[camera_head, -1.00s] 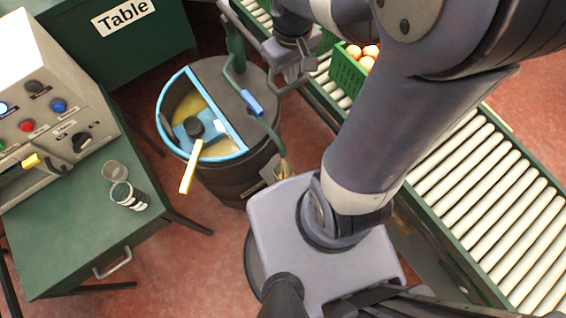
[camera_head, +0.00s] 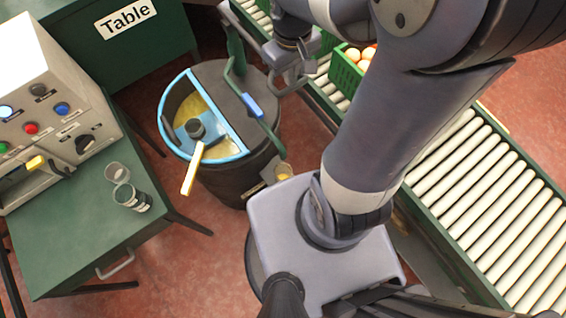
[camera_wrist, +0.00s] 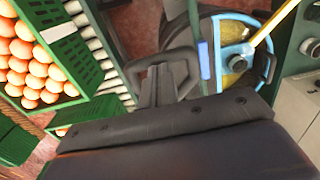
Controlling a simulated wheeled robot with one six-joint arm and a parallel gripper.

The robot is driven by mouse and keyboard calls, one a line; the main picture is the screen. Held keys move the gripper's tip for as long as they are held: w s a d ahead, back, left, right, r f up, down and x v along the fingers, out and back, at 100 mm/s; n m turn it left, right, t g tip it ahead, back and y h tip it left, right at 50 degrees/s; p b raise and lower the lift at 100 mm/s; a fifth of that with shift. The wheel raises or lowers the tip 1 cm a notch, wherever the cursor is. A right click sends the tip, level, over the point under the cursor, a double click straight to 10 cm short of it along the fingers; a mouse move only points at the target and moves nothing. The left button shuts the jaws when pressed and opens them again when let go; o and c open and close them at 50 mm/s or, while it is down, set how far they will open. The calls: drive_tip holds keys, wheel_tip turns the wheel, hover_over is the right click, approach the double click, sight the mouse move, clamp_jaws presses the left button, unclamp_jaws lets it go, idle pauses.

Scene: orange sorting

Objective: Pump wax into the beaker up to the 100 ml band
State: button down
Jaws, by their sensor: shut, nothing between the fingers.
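A dark wax drum (camera_head: 235,180) with a light-blue rim stands in the middle of the head view, with yellow wax in its open half. A green pump pipe or lever (camera_head: 234,75) with a blue grip (camera_head: 252,105) runs over its lid. The blue grip also shows in the wrist view (camera_wrist: 204,60). A small cup-like thing with yellow in it, perhaps the beaker (camera_head: 284,172), is at the drum's lower right; its band is too small to read. My gripper (camera_head: 278,90) is shut and empty beside the pump, right of the blue grip. It also shows in the wrist view (camera_wrist: 160,72).
Two small glass vessels (camera_head: 132,197) stand on the green table (camera_head: 95,225) at left, by a control box (camera_head: 50,115) with buttons. A roller conveyor (camera_head: 490,205) with a green orange crate (camera_head: 343,77) runs at right.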

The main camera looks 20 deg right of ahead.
wheel_tip(320, 180, up, 9)
drive_tip(key=p, duration=0.6)
drive_tip(key=shift+p, duration=0.3)
drive_tip(key=shift+f, duration=0.2)
wheel_tip(320, 180, down, 15)
drive_tip(key=b, duration=1.2)
drive_tip(key=shift+f, duration=0.1)
wheel_tip(320, 180, up, 16)
drive_tip(key=f+p, duration=0.1)
drive_tip(key=p, duration=1.3)
hover_over(290, 92)
drive_tip(key=w, duration=0.2)
drive_tip(key=shift+d+r, duration=0.25)
drive_tip(key=shift+d, duration=0.15)
drive_tip(key=shift+b, duration=0.3)
